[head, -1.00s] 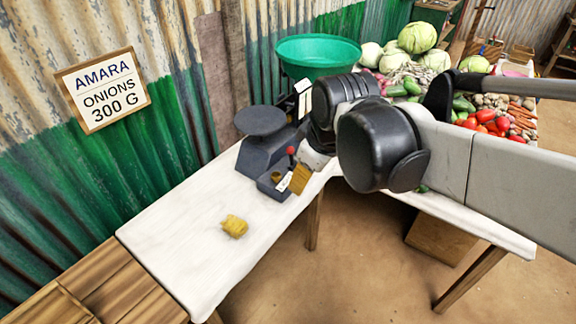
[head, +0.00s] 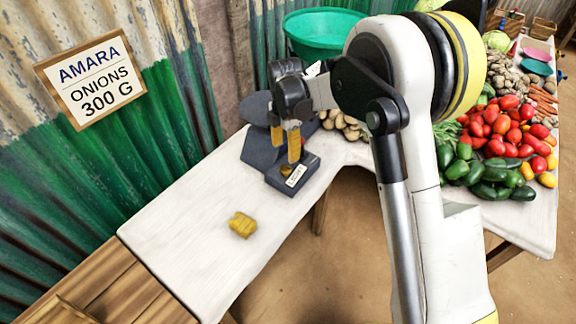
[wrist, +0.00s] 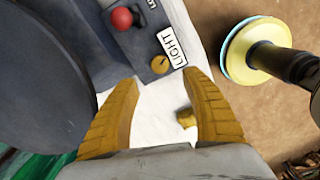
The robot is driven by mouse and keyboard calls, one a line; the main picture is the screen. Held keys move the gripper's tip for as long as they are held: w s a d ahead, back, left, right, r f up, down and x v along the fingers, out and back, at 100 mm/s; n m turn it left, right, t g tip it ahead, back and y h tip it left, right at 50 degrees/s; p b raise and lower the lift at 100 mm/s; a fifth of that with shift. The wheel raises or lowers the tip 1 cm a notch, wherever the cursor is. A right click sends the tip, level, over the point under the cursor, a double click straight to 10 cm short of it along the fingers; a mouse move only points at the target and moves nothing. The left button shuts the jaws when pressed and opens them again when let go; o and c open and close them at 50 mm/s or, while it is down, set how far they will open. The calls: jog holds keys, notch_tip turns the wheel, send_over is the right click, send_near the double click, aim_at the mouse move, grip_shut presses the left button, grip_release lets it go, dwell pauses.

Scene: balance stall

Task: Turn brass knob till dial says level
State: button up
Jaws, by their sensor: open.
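The small round brass knob (wrist: 160,65) is on the grey front block of the scale (head: 262,150), beside a white dial plate (wrist: 172,48) that reads LIGHT. In the head view the knob (head: 287,170) shows just below the fingers. My gripper (wrist: 160,82) is open and empty, its yellow fingers pointing at the block. In the wrist view the knob lies just beyond and between the fingertips, not gripped. In the head view my gripper (head: 286,150) is over the scale's front and hides part of it. The plate (head: 296,175) is too small to read there.
A red ball (wrist: 122,18) is on the block near the knob. The dark scale pan (wrist: 45,70) is close left of my fingers. A yellow block (head: 242,225) lies on the white counter (head: 190,235). A sign (head: 91,78) reads AMARA ONIONS 300 G.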

aim_at(286, 168)
notch_tip(286, 168, down, 9)
jog(key=b, duration=0.3)
jog(key=shift+f, duration=0.1)
grip_shut()
